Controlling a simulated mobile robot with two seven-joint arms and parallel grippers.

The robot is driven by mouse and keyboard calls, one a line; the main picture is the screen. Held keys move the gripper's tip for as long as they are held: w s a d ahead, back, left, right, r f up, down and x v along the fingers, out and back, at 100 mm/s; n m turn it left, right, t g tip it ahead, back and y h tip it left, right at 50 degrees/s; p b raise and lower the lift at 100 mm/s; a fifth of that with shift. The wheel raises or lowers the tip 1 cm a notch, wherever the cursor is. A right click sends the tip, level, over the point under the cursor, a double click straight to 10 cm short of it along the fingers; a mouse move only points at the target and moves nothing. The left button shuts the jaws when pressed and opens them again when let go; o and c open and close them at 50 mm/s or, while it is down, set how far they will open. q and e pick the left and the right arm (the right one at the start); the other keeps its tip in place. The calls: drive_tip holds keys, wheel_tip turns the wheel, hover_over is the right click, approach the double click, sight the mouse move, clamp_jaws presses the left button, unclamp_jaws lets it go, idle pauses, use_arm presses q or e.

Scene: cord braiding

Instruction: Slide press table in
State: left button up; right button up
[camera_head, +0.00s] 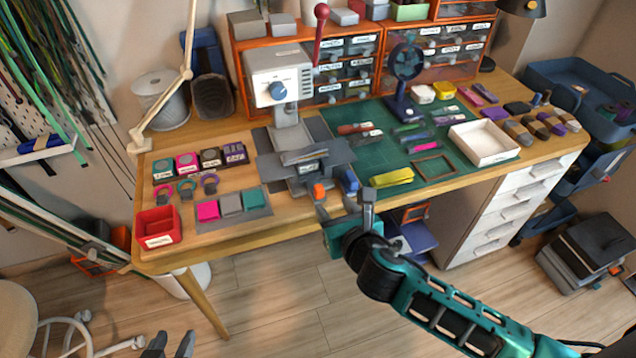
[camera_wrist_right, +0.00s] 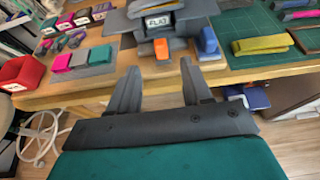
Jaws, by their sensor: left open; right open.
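The press (camera_head: 280,78) has a white head, a blue dial and a red-knobbed lever, and stands at the back of the wooden bench. Its grey press table (camera_head: 331,154) sits below the head, toward the bench's front edge. In the right wrist view the press table (camera_wrist_right: 190,12) is at the top, above a label and an orange tab (camera_wrist_right: 161,52). My right gripper (camera_head: 344,204) is open and empty, just in front of the orange tab, its fingers pointing at the press. It also shows in the wrist view (camera_wrist_right: 157,85). My left gripper (camera_head: 170,346) is open at the bottom left, far from the press.
A blue block (camera_head: 350,182) and a yellow bundle (camera_head: 391,178) lie right of the press table. A tray of coloured blocks (camera_head: 254,213) and a red bin (camera_head: 158,227) stand left. A white tray (camera_head: 484,142) is on the right. Floor before the bench is clear.

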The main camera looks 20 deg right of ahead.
sight(320, 190)
use_arm(q)
wheel_tip(320, 190, down, 3)
drive_tip(key=b, duration=0.2)
drive_tip(key=shift+r+b, duration=0.2)
drive_tip(key=shift+b, duration=0.1)
use_arm(e)
drive_tip(key=x, duration=1.2)
drive_tip(key=shift+w+f, duration=0.2)
drive_tip(key=shift+w, duration=0.1)
